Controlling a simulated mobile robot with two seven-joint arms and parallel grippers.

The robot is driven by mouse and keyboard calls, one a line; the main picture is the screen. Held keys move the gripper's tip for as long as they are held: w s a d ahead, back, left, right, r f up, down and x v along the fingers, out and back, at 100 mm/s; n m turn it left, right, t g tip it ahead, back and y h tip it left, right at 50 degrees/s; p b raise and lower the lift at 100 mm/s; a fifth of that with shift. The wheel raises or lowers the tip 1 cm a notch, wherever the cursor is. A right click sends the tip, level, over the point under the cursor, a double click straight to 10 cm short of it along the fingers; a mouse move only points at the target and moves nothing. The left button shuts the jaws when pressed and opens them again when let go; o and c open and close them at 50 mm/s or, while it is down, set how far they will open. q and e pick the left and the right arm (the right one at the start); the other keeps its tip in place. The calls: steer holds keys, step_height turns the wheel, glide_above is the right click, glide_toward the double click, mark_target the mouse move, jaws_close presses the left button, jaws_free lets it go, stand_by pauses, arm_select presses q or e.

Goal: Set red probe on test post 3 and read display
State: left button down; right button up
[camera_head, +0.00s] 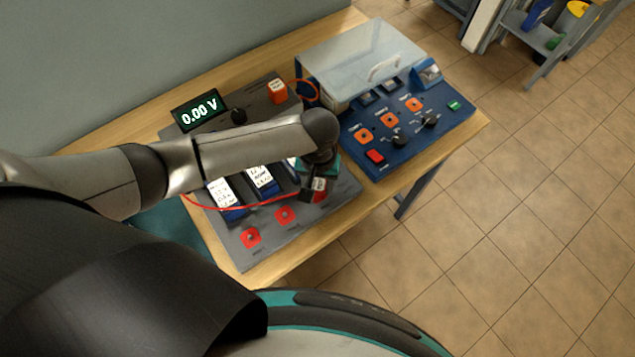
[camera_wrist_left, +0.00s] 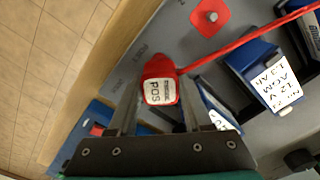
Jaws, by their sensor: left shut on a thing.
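My left gripper (camera_head: 310,182) is shut on the red probe (camera_head: 319,185), at the right end of the grey test board (camera_head: 265,234). In the left wrist view the probe (camera_wrist_left: 159,84) sits between the fingers (camera_wrist_left: 156,108), its white label reading POS. A red cable runs from it. Two red test posts, one nearer (camera_head: 250,238) and one in the middle (camera_head: 284,214), show bare on the board. A third post is not clearly visible; the probe and gripper cover that spot. I cannot tell whether the probe touches a post. The display (camera_head: 199,110) reads 0.00 V.
Labelled blue batteries (camera_head: 262,180) stand behind the posts, partly under my arm. A blue panel (camera_head: 405,125) with knobs and a clear cover (camera_head: 360,58) stands to the right.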

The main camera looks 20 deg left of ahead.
mark_target(318, 184)
stand_by(0.4)
arm_select(q)
steer(key=shift+p, duration=0.45)
steer(key=shift+f+b, duration=0.45)
steer(key=shift+f, duration=0.25)
steer(key=c, duration=0.6)
jaws_free()
steer(key=shift+r, duration=0.1)
step_height(318, 184, up, 6)
steer(key=p, duration=0.7)
steer(key=shift+r, duration=2.45)
steer(key=shift+s, duration=0.1)
